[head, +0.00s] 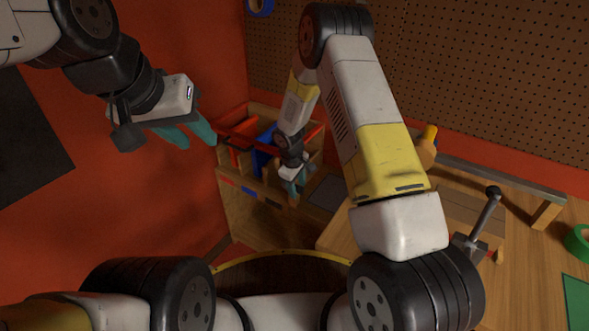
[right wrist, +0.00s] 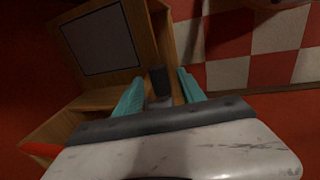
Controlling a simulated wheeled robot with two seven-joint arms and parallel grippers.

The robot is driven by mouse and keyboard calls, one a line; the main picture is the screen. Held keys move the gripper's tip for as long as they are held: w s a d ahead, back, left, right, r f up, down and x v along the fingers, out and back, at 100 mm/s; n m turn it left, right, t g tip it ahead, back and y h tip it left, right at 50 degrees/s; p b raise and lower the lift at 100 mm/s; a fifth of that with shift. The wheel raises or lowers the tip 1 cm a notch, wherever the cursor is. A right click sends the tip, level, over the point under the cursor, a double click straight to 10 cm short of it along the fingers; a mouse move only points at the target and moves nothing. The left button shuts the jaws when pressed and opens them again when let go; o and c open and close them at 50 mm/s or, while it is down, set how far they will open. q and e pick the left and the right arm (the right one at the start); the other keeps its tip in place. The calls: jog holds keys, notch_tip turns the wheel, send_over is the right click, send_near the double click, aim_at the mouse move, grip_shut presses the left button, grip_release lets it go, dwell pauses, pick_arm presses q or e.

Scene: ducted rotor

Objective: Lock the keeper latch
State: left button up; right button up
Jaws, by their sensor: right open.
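My right gripper (head: 295,188) reaches down beside the wooden compartment box at the back. In the right wrist view my right gripper (right wrist: 160,88) has its teal fingers apart. A small dark upright block (right wrist: 159,80) shows in the gap between them; I cannot tell whether it is the keeper latch or whether the fingers touch it. My left gripper (head: 190,138) is raised in front of the red wall at upper left, with its teal fingers apart and empty. No part is clearly recognisable as the keeper latch.
The wooden box (head: 250,205) holds red and blue pieces. A green tape roll (head: 579,242) lies at the right edge. A pegboard (head: 480,75) rises behind.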

grip_shut()
dwell(1.3)
